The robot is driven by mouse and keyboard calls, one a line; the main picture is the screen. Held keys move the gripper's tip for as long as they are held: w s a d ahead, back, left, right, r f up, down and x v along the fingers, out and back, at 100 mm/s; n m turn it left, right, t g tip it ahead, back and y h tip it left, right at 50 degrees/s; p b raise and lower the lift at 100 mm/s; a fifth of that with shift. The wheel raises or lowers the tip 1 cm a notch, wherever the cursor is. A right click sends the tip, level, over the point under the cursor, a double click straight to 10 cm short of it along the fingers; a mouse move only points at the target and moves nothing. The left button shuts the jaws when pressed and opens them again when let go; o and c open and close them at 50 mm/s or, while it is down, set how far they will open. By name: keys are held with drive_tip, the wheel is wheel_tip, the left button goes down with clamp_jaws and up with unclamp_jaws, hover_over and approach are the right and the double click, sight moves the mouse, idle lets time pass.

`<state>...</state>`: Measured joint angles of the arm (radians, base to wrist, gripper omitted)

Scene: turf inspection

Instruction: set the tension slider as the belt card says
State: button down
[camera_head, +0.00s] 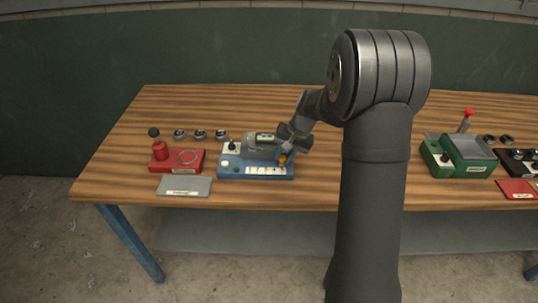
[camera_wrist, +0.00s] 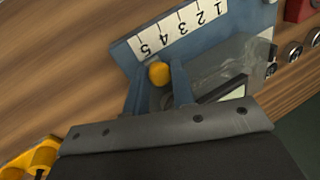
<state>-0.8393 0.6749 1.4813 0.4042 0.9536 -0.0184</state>
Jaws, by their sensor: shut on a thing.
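The blue unit (camera_head: 230,171) stands on the wooden table, left of my arm in the head view. Its white number strip (camera_wrist: 180,28) runs 1 to 5 and appears upside down in the wrist view. The yellow slider knob (camera_wrist: 159,73) is beside the 5 end of the strip. My gripper (camera_wrist: 158,88) has its two fingers on either side of the knob and is shut on it. The knob also shows under my gripper in the head view (camera_head: 282,159). A grey plate with a small label (camera_head: 184,187) lies in front; I cannot read it or tell which card is the belt card.
A red unit with a dark-knobbed lever (camera_head: 180,160) stands left of the blue one, with several round dials behind. A green unit (camera_head: 458,158) and a red card (camera_head: 518,189) are at the right. The table between my arm and the green unit is clear.

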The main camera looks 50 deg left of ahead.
drive_tip(key=shift+w+d, duration=0.2)
drive_tip(key=shift+w, duration=0.05)
drive_tip(key=c, duration=1.2)
unclamp_jaws()
drive_tip(key=v, duration=1.7)
drive_tip(key=shift+r, duration=0.2)
drive_tip(key=shift+d+f, duration=0.1)
drive_tip(key=x, duration=1.7)
drive_tip(key=shift+s+f, duration=0.15)
drive_tip(key=shift+s+a, duration=0.15)
drive_tip(key=shift+a, duration=0.2)
